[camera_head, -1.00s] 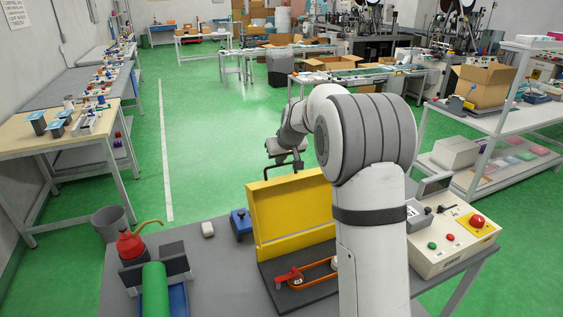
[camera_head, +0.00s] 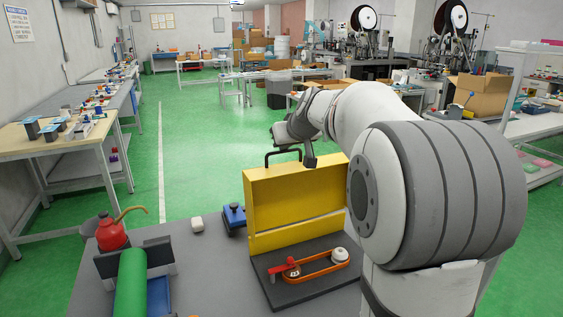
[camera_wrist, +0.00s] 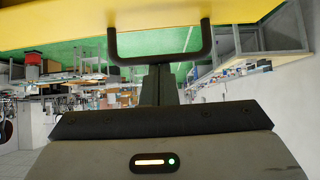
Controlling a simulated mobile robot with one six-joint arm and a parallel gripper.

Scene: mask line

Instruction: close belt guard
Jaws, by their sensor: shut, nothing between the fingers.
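The yellow belt guard (camera_head: 300,200) stands open and upright on its hinge side, behind a dark base plate. The plate carries an orange belt (camera_head: 318,266), a white pulley (camera_head: 340,255) and a red lever (camera_head: 284,269). A black U-shaped handle (camera_head: 283,154) sits on the guard's top edge. My gripper (camera_head: 310,161) is shut and empty beside the handle, at the guard's top. In the wrist view the handle (camera_wrist: 160,59) lies across the fingertips (camera_wrist: 158,68); I cannot tell whether they touch. The guard's yellow edge (camera_wrist: 60,28) fills the top of that view.
My arm hides the bench's right side.

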